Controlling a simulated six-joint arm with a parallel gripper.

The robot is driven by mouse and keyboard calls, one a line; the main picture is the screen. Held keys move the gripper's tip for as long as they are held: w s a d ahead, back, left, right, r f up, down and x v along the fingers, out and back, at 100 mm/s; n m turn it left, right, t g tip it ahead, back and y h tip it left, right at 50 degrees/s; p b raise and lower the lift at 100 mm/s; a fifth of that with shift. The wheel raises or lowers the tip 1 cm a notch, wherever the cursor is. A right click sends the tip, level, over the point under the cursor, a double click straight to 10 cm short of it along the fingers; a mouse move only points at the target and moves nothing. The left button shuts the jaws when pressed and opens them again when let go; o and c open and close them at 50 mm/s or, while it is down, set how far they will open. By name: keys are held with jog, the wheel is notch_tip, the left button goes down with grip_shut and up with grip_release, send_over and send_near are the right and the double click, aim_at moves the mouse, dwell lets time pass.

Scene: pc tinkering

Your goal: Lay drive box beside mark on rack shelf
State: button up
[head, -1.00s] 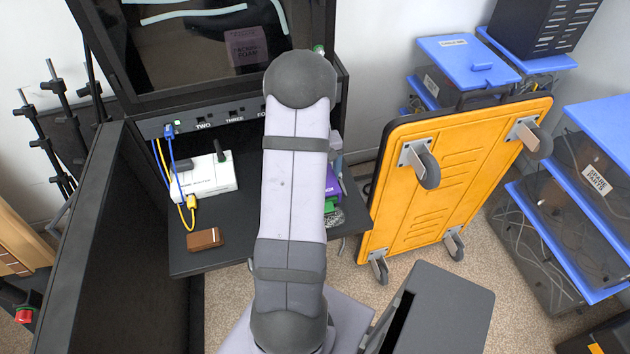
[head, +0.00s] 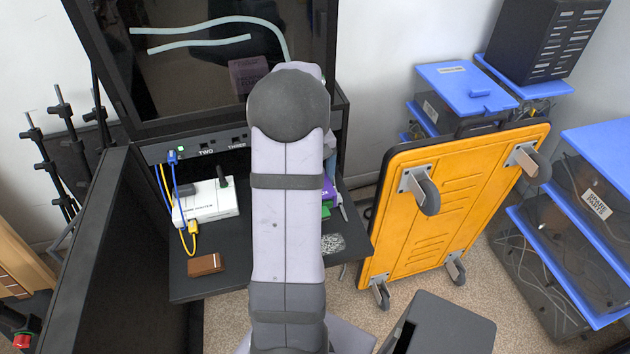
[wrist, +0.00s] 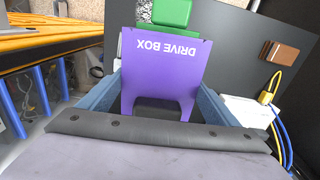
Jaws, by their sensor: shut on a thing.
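The purple drive box (wrist: 165,62) is between the fingers of my gripper (wrist: 160,88) in the wrist view. Its label reads upside down there. My gripper is shut on it. Part of the mark also shows at the top of the wrist view (wrist: 153,13), beyond the box. I cannot tell if the box touches the shelf.
A green block (wrist: 172,13) is just beyond the box, close to the mark. A white router (head: 208,205) with blue and yellow cables and a brown object (head: 206,264) occupy the shelf's left part. A yellow cart (head: 455,205) stands upright to the right.

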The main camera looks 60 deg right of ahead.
jog(key=w+a+f+n+p, duration=0.1)
jog(key=w+a+n+p, duration=0.8)
jog(key=n, duration=0.8)
jog(key=shift+a, duration=0.75)
jog(key=shift+f, duration=0.2)
jog(key=shift+f+b, duration=2.9)
jog(key=shift+f, duration=1.6)
jog(key=shift+f, duration=0.4)
